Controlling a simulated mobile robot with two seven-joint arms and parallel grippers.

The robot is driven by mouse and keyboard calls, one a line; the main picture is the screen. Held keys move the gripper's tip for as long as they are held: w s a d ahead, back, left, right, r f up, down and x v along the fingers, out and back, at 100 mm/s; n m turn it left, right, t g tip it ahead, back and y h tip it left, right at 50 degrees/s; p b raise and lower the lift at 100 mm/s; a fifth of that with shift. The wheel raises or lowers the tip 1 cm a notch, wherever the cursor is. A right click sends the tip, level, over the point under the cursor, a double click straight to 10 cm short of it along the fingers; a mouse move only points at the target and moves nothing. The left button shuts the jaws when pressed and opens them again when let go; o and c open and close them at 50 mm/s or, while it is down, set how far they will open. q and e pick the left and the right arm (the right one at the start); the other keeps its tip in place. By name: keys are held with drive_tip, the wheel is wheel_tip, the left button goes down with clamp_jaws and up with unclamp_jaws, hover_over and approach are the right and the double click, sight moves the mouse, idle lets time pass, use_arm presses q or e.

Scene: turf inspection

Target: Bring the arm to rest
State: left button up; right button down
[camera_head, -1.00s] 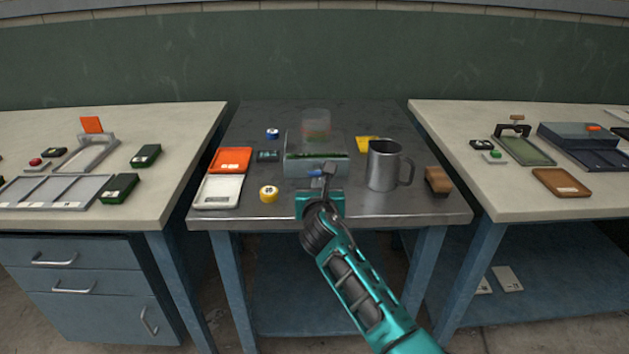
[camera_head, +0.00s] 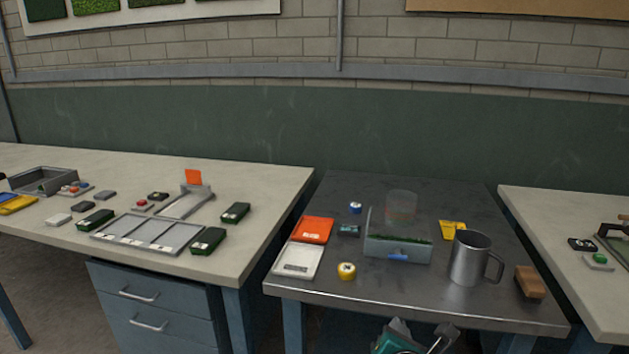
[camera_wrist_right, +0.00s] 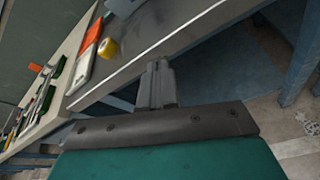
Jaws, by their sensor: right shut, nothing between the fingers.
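My right gripper (camera_head: 440,338) shows at the bottom edge of the head view, just in front of and below the front edge of the dark metal table (camera_head: 420,299). In the right wrist view its fingers (camera_wrist_right: 157,82) are together with nothing between them. The gripper is apart from every object on the table. Most of the right arm is below the head view. My left arm and gripper are not in view.
On the metal table stand a steel mug (camera_head: 468,260), a clear-walled turf box (camera_head: 397,249), a yellow tape roll (camera_head: 346,271), an orange tray (camera_head: 313,230), a white tray (camera_head: 298,261) and a brown block (camera_head: 530,283). Pale benches flank it, the left one (camera_head: 262,187) holding several dark green boxes.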

drive_tip(key=s+f+m+g+y, duration=0.1)
drive_tip(key=s+f+m+y, duration=0.1)
drive_tip(key=s+f+m, duration=0.4)
drive_tip(key=s+f+m+g+y, duration=0.2)
drive_tip(key=s+f+m, duration=0.5)
drive_tip(key=s+m, duration=0.8)
drive_tip(key=m, duration=0.4)
drive_tip(key=shift+s+d+m+y, duration=0.15)
drive_tip(key=shift+s+m+y, duration=0.2)
drive_tip(key=shift+m+y, duration=0.05)
drive_tip(key=shift+f, duration=0.1)
idle(0.9)
